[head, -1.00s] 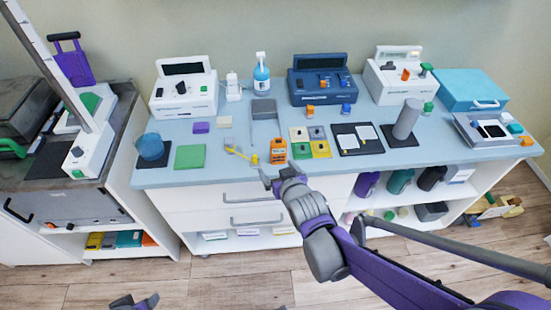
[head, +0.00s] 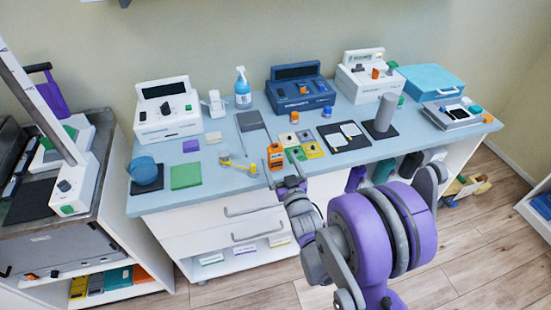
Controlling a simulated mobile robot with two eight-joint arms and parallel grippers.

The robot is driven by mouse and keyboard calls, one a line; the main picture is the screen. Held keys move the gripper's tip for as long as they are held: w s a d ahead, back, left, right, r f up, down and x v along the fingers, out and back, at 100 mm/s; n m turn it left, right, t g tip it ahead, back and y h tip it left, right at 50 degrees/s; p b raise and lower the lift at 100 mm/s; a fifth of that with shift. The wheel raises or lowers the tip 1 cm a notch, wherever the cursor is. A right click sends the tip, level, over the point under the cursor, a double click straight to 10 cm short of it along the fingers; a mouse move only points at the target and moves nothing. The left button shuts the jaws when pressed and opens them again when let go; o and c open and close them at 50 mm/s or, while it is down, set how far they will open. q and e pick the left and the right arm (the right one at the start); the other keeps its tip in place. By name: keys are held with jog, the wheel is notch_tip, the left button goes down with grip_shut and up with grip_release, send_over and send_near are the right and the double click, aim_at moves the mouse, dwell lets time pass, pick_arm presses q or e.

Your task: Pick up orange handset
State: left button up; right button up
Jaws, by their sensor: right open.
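The orange handset (head: 275,157) stands upright near the front edge of the light-blue counter (head: 220,195), with a dark face. My right gripper (head: 284,178) is open at the counter's front edge, just in front of and slightly right of the handset's lower part. I cannot tell whether the fingertips touch the handset; no grip on it shows. My right arm reaches up from the lower right and covers part of the drawers. My left gripper is not in view.
A yellow item (head: 238,163) lies left of the handset. Small coloured pads (head: 303,140) lie close on its right. A green pad (head: 186,174) and blue cup (head: 145,170) are further left. White and blue devices (head: 300,88) line the back.

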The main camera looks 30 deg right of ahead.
aim_at(273, 146)
jog(key=shift+x, duration=1.25)
jog(key=x, duration=0.2)
jog(key=p+x, duration=0.1)
jog(key=x, duration=0.1)
jog(key=shift+w+r, duration=0.2)
jog(key=shift+w, duration=0.25)
jog(key=shift+w+f+p, duration=0.1)
jog(key=shift+w+p, duration=0.2)
jog(key=shift+w, duration=0.1)
jog(key=shift+s, duration=0.1)
grip_shut()
jog(key=shift+r, duration=0.2)
